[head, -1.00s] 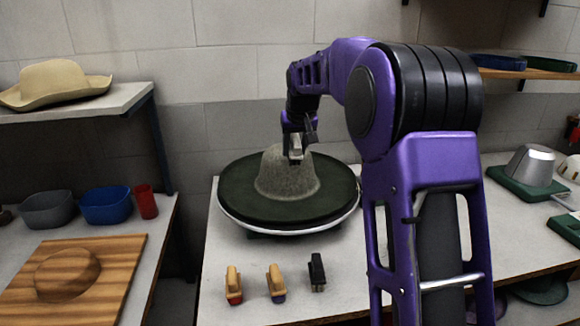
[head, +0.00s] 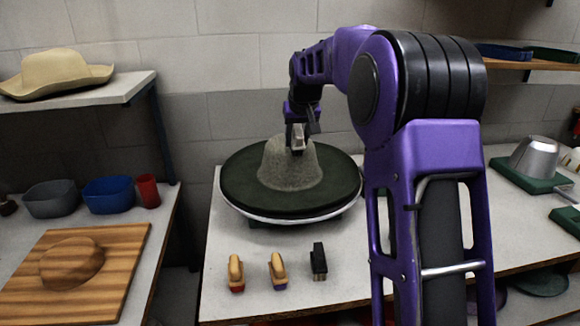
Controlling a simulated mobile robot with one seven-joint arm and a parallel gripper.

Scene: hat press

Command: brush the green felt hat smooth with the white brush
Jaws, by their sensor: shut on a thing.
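The green felt hat (head: 290,172) sits in the middle of the table. Its crown looks greyish and fuzzy, and its wide brim (head: 245,190) is dark green and flat. The brim rests on a round white-edged stand (head: 283,219). My gripper (head: 298,128) is above the crown, pointing down. It is shut on the white brush (head: 297,140), which is at the crown's upper right side. I cannot tell whether the bristles touch the felt.
Three brushes stand at the table's front: a red one (head: 236,273), a blue one (head: 278,271) and a black one (head: 318,262). A wooden block board (head: 35,270), bowls (head: 109,196) and a red cup (head: 147,190) are left. A metal form (head: 535,157) is right.

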